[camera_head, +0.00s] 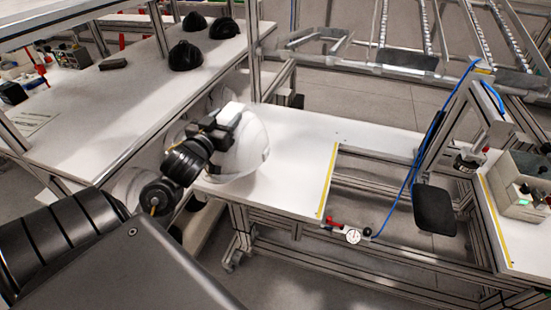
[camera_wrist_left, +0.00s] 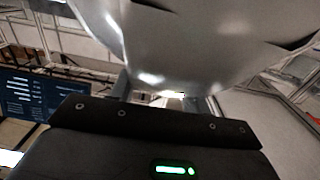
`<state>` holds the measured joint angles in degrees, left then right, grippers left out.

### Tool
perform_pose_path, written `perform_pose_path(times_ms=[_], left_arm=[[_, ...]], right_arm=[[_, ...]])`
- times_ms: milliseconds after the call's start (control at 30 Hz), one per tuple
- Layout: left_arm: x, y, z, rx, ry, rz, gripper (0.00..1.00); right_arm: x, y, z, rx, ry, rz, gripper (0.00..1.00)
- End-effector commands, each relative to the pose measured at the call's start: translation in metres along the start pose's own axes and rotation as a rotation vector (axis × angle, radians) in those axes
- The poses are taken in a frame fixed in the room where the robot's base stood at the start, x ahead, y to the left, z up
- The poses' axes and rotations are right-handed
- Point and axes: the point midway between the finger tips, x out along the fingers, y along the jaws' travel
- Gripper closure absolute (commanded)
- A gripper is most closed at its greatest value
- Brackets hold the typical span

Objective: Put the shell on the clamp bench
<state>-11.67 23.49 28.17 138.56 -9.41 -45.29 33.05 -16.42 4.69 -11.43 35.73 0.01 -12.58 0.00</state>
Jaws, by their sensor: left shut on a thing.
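The white helmet shell (camera_head: 248,150) is at the left end of the clamp bench's white top (camera_head: 300,150) in the head view. My left gripper (camera_head: 222,122) is shut on the shell at its upper left side and hides part of it. I cannot tell whether the shell touches the bench top. In the left wrist view the shell (camera_wrist_left: 190,45) fills the upper middle, with the fingers of my left gripper (camera_wrist_left: 166,100) against its lower edge. My right gripper is not in view.
The bench has a gap between yellow strips (camera_head: 328,181), a black pad (camera_head: 434,209), a blue hose (camera_head: 411,165) and an upright clamp frame (camera_head: 440,125). A gauge (camera_head: 353,236) sits at its front. Black helmets (camera_head: 186,55) stand on the long left table (camera_head: 120,120).

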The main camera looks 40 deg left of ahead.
Motion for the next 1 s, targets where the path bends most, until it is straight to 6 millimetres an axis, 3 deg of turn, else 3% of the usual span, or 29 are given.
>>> perform_pose_path(times_ms=[167, 300, 467, 633, 800, 1000], left_arm=[[0.007, -0.001, 0.006, -0.006, 0.002, -0.016, 1.0], [0.033, 0.018, 0.02, -0.011, 0.001, -0.018, 1.0], [0.068, 0.043, 0.037, -0.009, 0.0, -0.016, 1.0], [0.09, 0.059, 0.07, -0.002, -0.001, -0.015, 1.0], [0.102, 0.069, 0.088, 0.0, 0.001, -0.014, 1.0], [0.105, 0.071, 0.093, 0.001, 0.003, -0.013, 1.0]], right_arm=[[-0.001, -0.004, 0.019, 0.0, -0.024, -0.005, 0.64], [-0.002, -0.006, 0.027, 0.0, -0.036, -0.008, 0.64], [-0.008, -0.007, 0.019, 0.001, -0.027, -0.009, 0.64], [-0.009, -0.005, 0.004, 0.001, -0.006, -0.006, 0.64], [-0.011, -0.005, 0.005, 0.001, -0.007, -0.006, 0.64], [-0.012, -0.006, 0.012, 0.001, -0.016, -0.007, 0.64]])
